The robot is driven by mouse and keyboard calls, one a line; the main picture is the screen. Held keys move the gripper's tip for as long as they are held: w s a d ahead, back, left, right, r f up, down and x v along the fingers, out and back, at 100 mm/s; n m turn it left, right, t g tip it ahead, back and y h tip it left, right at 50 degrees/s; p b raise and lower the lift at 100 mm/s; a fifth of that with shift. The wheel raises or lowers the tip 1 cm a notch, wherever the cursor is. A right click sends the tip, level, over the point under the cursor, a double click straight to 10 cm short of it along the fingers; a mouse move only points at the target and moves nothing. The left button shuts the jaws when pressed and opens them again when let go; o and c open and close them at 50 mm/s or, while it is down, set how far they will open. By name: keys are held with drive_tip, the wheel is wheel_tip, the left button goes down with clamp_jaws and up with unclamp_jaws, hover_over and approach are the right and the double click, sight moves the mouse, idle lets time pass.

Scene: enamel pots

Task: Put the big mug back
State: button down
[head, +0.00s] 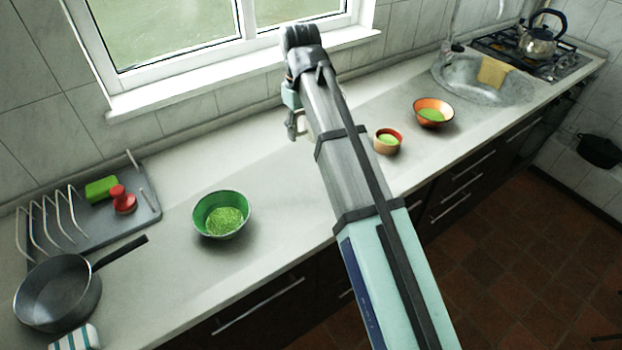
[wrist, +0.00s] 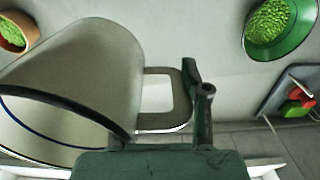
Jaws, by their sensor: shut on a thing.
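The big mug (wrist: 95,65) is pale cream with a dark rim and a blue line inside. It fills the left of the wrist view, close to the camera, with its mouth towards the lower left. Its squared handle (wrist: 180,98) points right, against a dark finger of my gripper (wrist: 165,105). My gripper is shut on the mug at its handle side; the other finger is mostly hidden. In the head view my gripper (head: 294,124) is over the back of the counter below the window, and my arm hides most or all of the mug.
A green bowl (head: 221,214) stands left on the counter (head: 180,262). A small orange cup (head: 388,142) and an orange bowl (head: 433,112) stand right. A dish rack (head: 143,196), a pan (head: 58,290), a sink (head: 450,80) and a kettle (head: 538,40) are farther out.

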wheel_tip(320, 180, down, 18)
drive_tip(key=p, duration=0.3)
drive_tip(key=shift+f, duration=0.1)
drive_tip(key=shift+f, duration=0.1)
idle(0.3)
drive_tip(key=c, duration=0.5)
unclamp_jaws()
drive_tip(key=shift+c, duration=0.2)
wheel_tip(320, 180, up, 12)
drive_tip(key=b, duration=0.2)
drive_tip(key=shift+w, duration=0.1)
